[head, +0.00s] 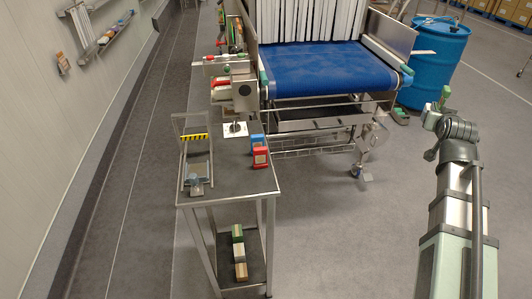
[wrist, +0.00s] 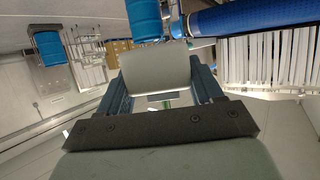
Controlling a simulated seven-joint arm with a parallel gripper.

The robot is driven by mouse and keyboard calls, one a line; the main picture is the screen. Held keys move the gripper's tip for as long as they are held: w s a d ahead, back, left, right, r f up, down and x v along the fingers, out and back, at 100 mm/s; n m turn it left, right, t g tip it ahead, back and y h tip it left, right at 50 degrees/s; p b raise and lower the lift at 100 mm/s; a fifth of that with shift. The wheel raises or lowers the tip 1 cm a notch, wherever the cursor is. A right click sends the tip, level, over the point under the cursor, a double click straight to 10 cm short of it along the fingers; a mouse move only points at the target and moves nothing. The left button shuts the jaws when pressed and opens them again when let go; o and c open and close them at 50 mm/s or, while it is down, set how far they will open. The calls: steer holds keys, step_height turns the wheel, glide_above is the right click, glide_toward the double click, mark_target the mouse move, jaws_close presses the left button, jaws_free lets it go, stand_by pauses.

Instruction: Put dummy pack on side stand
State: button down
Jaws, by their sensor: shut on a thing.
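My gripper (wrist: 160,82) is shut on a plain pale grey block, which I take as the dummy pack (wrist: 156,70). In the wrist view the block sits between the two dark fingers, with one flat face towards the camera. In the head view my gripper (head: 437,120) is at the right, over the open floor and far from the stand. The block is too small there to make out clearly. The side stand (head: 232,187), a narrow metal table with a dark top and a lower shelf, is left of centre.
A red pack (head: 260,157) and a blue pack (head: 256,140) stand on the side stand's right edge. A bracket with a yellow-black strip (head: 194,137) is at its left. Several blocks lie on the lower shelf. The blue conveyor (head: 325,70) and blue barrel (head: 437,65) are behind.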

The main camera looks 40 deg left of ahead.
steer(key=s+a+n+g+y, duration=0.1)
steer(key=s+a+n+y, duration=0.35)
steer(key=a, duration=1.15)
step_height(320, 180, up, 4)
steer(key=n+g+y, duration=0.2)
steer(key=g+y, duration=0.1)
glide_above(229, 170)
steer(key=shift+t, duration=0.3)
step_height(229, 170, down, 18)
steer(key=shift+r, duration=0.1)
steer(key=shift+h, duration=0.25)
steer(key=shift+c, duration=0.8)
jaws_free()
steer(key=shift+f, duration=0.2)
steer(key=shift+r, duration=0.1)
